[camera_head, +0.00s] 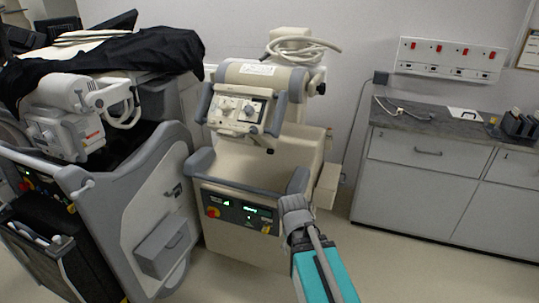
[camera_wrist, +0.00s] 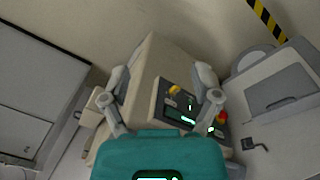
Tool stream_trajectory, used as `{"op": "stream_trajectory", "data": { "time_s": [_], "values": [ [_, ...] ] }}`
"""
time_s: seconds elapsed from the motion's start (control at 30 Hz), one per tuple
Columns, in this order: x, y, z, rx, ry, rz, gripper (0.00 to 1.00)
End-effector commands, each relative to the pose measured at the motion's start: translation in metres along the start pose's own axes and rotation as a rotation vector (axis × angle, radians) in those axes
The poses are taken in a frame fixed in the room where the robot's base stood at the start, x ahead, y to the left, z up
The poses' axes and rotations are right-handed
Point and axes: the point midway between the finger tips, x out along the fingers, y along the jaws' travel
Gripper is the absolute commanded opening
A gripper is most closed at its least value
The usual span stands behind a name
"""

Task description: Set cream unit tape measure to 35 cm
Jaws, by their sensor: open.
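The cream unit (camera_head: 262,180) stands in the middle of the head view, with a tube and a collimator head (camera_head: 239,110) at its top. I cannot make out the tape measure or its reading on it. A dark control panel (camera_head: 240,212) with a green display and red and yellow knobs is on its front. My gripper (camera_head: 293,202) is in front of the unit's right side, near the grey handle's right end. In the wrist view my gripper (camera_wrist: 162,78) is open and empty, its two fingers apart, with the cream unit (camera_wrist: 143,75) and its panel (camera_wrist: 182,108) behind them.
A grey cart (camera_head: 150,200) partly covered by a black cloth (camera_head: 160,50) stands close on the left. A grey cabinet (camera_head: 420,185) with a dark worktop stands at the right. Bare floor (camera_head: 385,255) lies between the unit and the cabinet.

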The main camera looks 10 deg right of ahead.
Motion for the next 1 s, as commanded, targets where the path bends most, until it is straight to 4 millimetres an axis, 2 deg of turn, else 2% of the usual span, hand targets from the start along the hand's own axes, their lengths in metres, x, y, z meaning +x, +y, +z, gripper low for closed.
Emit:
{"op": "stream_trajectory", "data": {
  "time_s": [0.1, 0.27, 0.43, 0.57, 0.77, 1.0],
  "values": [
    [0.010, 0.012, -0.027, -0.132, 0.041, 0.114, 0.80],
    [0.015, 0.031, -0.070, -0.379, 0.088, 0.326, 0.80],
    [0.010, 0.045, -0.120, -0.669, 0.097, 0.575, 0.80],
    [0.000, 0.049, -0.159, -0.897, 0.073, 0.772, 0.80],
    [-0.021, 0.041, -0.218, -1.242, -0.027, 1.084, 0.80],
    [-0.050, 0.008, -0.283, -1.624, -0.248, 1.456, 0.80]
  ]
}}
